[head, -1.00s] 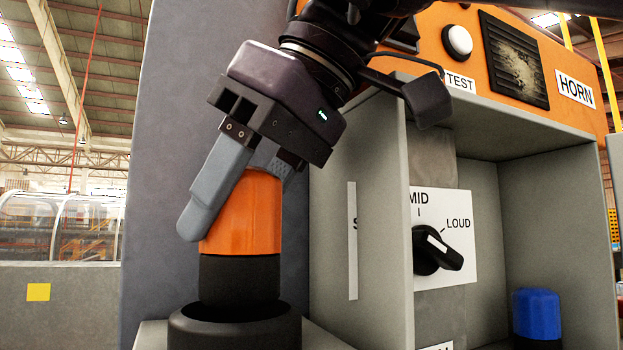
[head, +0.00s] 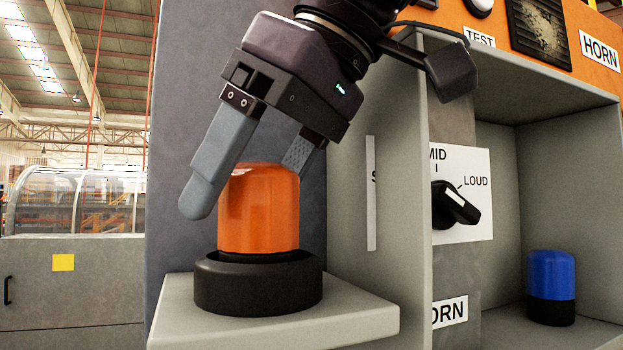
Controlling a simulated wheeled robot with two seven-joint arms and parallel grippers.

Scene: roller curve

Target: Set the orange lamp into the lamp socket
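The orange lamp (head: 259,212) stands upright in the black ring-shaped lamp socket (head: 258,288). Its black base is almost wholly hidden inside the ring, with only a thin dark band showing above the rim. My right gripper (head: 250,185) is above and around the lamp's top, tilted. Its fingers are spread apart, one at the lamp's left side and one behind its upper right. A gap shows between the fingers and the lamp top, so it looks open. My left gripper is not in view.
The socket sits on a grey shelf (head: 350,318) against a grey panel. To the right, a grey bay holds a blue lamp (head: 552,275) with a black base and a black dial knob (head: 453,205) on a white plate. An orange horn panel (head: 580,50) is above.

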